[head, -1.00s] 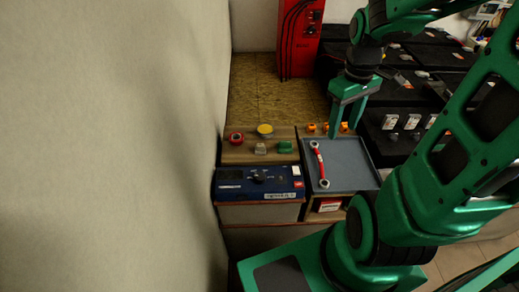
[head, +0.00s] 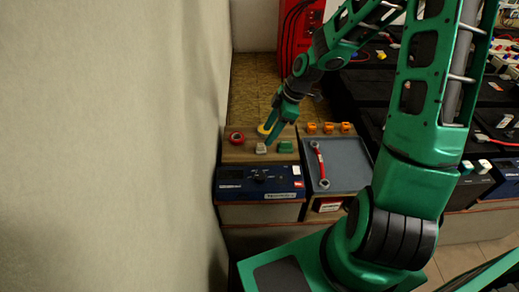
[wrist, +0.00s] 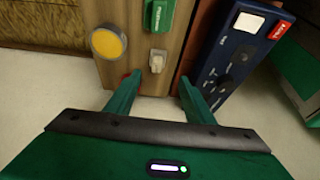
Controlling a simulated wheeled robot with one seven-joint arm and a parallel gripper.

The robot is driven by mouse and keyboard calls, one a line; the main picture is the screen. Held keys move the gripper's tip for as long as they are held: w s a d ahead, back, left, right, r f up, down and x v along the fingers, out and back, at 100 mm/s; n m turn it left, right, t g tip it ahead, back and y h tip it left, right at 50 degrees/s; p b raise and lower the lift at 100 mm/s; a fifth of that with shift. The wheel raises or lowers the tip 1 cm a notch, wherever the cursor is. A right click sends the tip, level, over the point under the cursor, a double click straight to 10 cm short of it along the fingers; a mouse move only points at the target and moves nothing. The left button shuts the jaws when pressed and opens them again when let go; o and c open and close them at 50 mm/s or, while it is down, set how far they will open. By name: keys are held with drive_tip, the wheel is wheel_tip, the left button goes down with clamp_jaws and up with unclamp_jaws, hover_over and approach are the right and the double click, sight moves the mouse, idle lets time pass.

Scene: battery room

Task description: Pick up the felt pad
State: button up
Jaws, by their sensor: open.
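On a brown wooden board (head: 238,153) are a pale grey-beige block (head: 261,149), a green block (head: 285,147), a yellow-topped round thing (head: 263,128) and a red round thing (head: 236,138). I cannot tell for sure which is the felt pad; the pale block may be it. My gripper (head: 269,139) is above the board, partly hiding the yellow thing. In the wrist view my gripper (wrist: 160,80) is open, with nothing seen held. The pale block (wrist: 157,61) shows just beyond the gap between the fingers. The yellow thing (wrist: 108,43) lies left, the green block (wrist: 160,14) farther off.
A blue instrument box (head: 232,181) stands in front of the board. A grey tray (head: 345,173) holding a red-handled wrench (head: 319,165) is to the right, with orange pieces (head: 328,128) behind. A wall (head: 110,150) rises close at left. A red cabinet (head: 300,35) stands at the back.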

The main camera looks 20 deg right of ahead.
sight(261, 144)
drive_tip(key=shift+w+x, duration=0.2)
drive_tip(key=shift+x, duration=1.85)
drive_tip(key=shift+w+x, duration=0.15)
drive_tip(key=shift+x, duration=1.95)
drive_tip(key=shift+d, duration=0.2)
drive_tip(key=c, duration=1.1)
